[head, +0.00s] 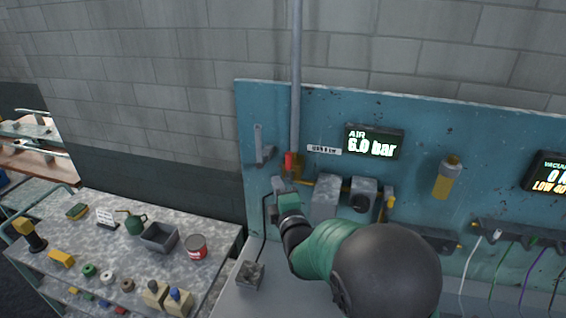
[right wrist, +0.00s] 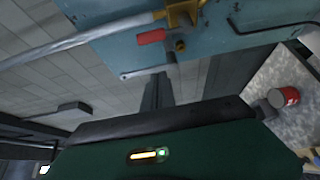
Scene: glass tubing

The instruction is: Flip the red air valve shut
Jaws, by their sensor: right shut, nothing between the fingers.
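The red air valve handle (head: 289,162) is on the blue panel, at the lower end of the grey vertical pipe (head: 296,80). Its brass-yellow body shows beside it. In the right wrist view the red handle (right wrist: 150,37) lies roughly in line with the pipe (right wrist: 80,40), next to the yellow valve body (right wrist: 182,14). My right gripper (head: 279,188) is shut and empty, just below and left of the handle in the head view. It looks apart from the handle, but the gap in depth is hard to judge. My left gripper is not in view.
The AIR display (head: 374,142) reads 6.0 bar. A grey wrench-like bar (head: 259,142) hangs left of the pipe. Grey regulator blocks (head: 328,195) sit right of the gripper. A side bench (head: 130,262) at left holds a red can (head: 196,247) and other small items.

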